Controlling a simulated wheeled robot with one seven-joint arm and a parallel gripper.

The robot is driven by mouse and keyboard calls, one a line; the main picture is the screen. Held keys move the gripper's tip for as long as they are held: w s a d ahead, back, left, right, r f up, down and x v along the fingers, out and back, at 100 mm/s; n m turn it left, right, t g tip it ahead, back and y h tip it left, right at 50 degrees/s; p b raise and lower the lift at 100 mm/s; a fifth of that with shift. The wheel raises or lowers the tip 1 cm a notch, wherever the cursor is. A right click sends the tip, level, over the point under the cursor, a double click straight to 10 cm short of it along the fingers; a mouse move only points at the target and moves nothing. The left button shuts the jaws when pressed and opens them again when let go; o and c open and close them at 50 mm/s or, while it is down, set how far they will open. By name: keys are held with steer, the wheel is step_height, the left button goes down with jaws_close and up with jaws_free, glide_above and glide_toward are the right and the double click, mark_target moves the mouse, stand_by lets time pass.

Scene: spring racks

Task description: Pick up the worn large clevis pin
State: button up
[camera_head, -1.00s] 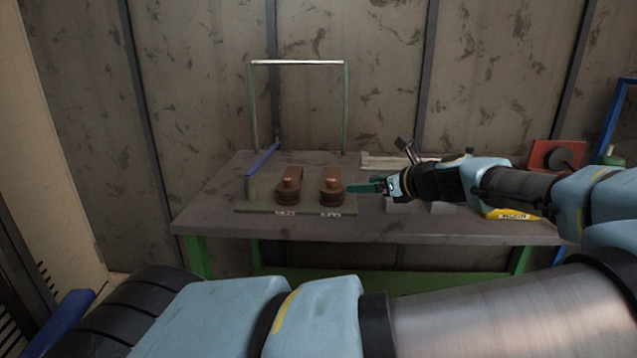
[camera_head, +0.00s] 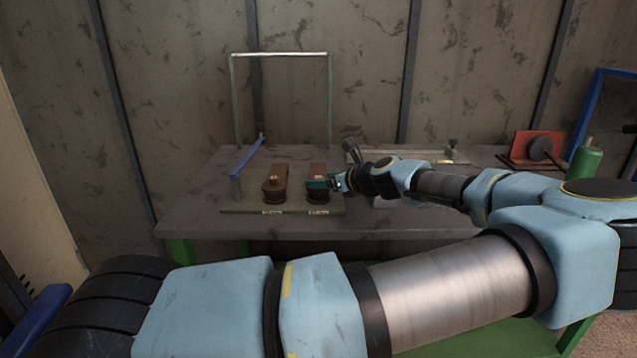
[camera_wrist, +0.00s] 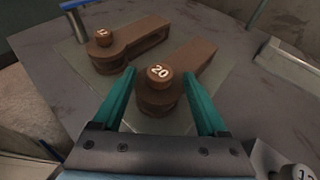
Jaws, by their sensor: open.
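Two brown clevises stand side by side on a flat plate, each with a round copper-brown pin in it. The right clevis (camera_head: 318,197) holds a pin marked 20 (camera_wrist: 159,75). The left clevis (camera_head: 274,191) holds a pin (camera_wrist: 103,37) whose number looks like 11. I cannot tell from the pictures which pin is the worn large one. My gripper (camera_wrist: 158,82) is open, its teal fingers on either side of the pin marked 20, with gaps visible. In the head view my gripper (camera_head: 320,184) is at the right clevis and hides part of it.
The plate (camera_head: 240,207) lies on a grey table (camera_head: 195,212). A frame with a silver top bar (camera_head: 280,54) rises behind, and a blue bar (camera_head: 250,159) runs along the plate's left. A green bottle (camera_head: 586,163) and a red block (camera_head: 533,145) stand far right.

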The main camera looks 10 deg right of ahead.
steer(key=shift+w+a+f, duration=0.15)
steer(key=shift+w, duration=0.1)
steer(key=shift+c, duration=0.4)
jaws_close()
